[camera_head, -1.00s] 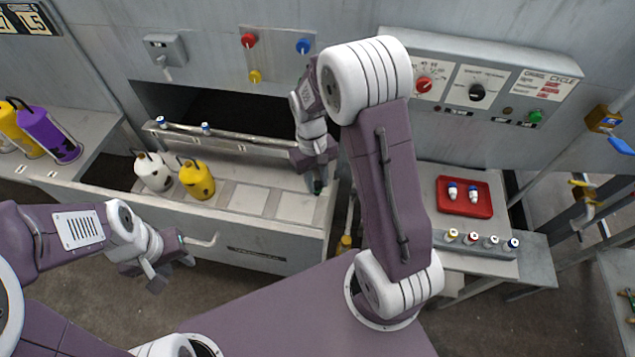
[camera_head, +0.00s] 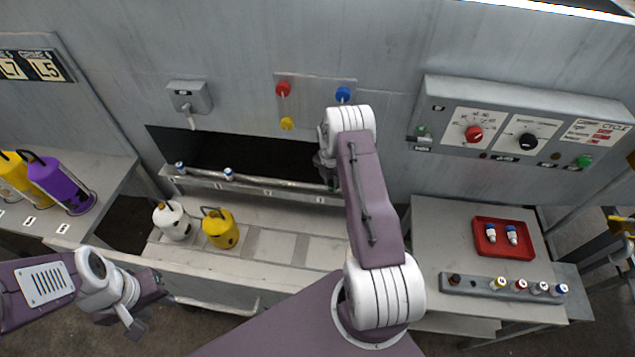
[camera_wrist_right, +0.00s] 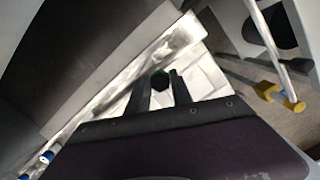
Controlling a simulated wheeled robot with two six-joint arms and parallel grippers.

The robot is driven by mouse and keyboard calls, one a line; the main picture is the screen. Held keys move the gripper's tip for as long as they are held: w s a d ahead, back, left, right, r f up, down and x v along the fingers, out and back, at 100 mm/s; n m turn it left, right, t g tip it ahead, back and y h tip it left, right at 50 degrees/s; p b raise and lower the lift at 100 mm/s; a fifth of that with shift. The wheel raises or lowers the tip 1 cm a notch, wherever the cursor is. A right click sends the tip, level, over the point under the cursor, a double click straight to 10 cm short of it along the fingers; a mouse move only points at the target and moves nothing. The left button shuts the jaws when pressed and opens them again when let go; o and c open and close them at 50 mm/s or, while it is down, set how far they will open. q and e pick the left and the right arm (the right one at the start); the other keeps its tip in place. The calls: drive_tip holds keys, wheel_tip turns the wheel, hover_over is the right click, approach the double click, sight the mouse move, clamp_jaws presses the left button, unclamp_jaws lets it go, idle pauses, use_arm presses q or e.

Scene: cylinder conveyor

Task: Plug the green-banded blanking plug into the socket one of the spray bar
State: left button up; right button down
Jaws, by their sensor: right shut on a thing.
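The spray bar (camera_head: 270,184) is a pale rail along the front of the dark opening, with a blue-capped plug (camera_head: 228,174) and another (camera_head: 180,167) on its left part. It also shows in the wrist view (camera_wrist_right: 130,75). My right gripper (camera_wrist_right: 160,88) is shut on a dark green, hexagonal-looking end, the green-banded plug (camera_wrist_right: 160,80). In the head view my right arm hides the fingers near the bar's right end. The socket there is hidden, and I cannot tell whether the plug touches it. My left gripper (camera_head: 140,318) is open and empty at the lower left.
A white canister (camera_head: 172,222) and a yellow one (camera_head: 220,230) stand on the bench below the bar. At right are a red tray (camera_head: 503,252) with two blue-and-white plugs and a grey rack (camera_head: 480,286) with several plugs. A control panel (camera_head: 520,138) juts from the wall.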

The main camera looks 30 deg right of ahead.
use_arm(q)
drive_tip(key=shift+w+a+r, duration=0.1)
drive_tip(key=shift+a, duration=0.15)
use_arm(e)
drive_tip(key=shift+w+d+f+n, duration=0.2)
drive_tip(key=shift+w+d+n, duration=0.05)
drive_tip(key=shift+d+n, duration=0.3)
drive_tip(key=shift+w+d+f+n, duration=0.15)
drive_tip(key=shift+w+d+n, duration=0.1)
drive_tip(key=shift+d+n, duration=0.3)
drive_tip(key=shift+a, duration=0.1)
